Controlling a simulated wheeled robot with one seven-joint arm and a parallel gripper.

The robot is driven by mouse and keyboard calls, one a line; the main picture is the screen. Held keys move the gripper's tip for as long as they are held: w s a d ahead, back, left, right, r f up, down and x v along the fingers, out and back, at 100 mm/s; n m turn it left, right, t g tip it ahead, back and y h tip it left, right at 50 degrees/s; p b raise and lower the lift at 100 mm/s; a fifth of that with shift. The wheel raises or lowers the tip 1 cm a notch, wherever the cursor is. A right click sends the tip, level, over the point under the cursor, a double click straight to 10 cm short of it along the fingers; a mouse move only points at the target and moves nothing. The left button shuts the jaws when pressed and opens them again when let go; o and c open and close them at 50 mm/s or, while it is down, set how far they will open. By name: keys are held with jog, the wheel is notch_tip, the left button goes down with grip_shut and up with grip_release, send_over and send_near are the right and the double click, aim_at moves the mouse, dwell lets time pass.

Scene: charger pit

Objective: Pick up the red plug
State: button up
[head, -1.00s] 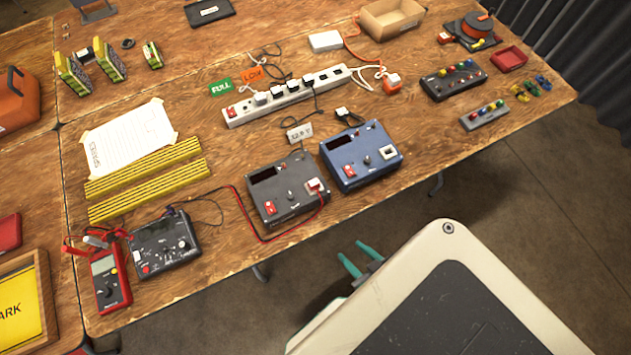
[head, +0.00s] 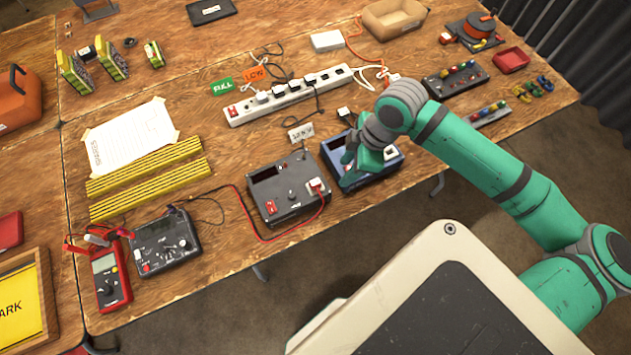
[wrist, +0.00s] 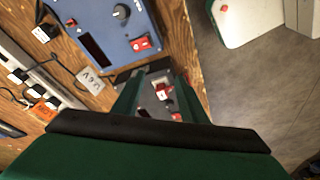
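A plug with a red lead (head: 316,186) sits in a socket at the right of the grey charger (head: 268,196). In the wrist view this red-and-white plug (wrist: 161,92) shows between my fingers, on the grey charger. My gripper (head: 349,165) is above the blue charger (head: 392,163), to the right of the grey charger's plug. In the wrist view my gripper (wrist: 156,88) has its two fingers apart, with nothing held.
The white power strip (head: 332,84) with several dark plugs lies behind the chargers. A small voltage tag (head: 300,132) stands behind the grey charger. A red cable (head: 246,218) runs left to a black meter (head: 163,245). Yellow strips (head: 150,185) lie farther left.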

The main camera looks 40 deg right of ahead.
aim_at(315, 182)
jog(key=w+a+r+n+g, duration=0.2)
jog(key=w+a+r+n, duration=0.2)
jog(key=a+r+n, duration=0.15)
jog(key=shift+n+h, duration=0.25)
jog(key=shift+h, duration=0.15)
jog(key=f, duration=0.6)
jog(key=a+f, duration=0.1)
jog(key=f, duration=0.3)
jog(key=shift+w, duration=0.2)
jog(key=shift+c, duration=0.3)
grip_shut()
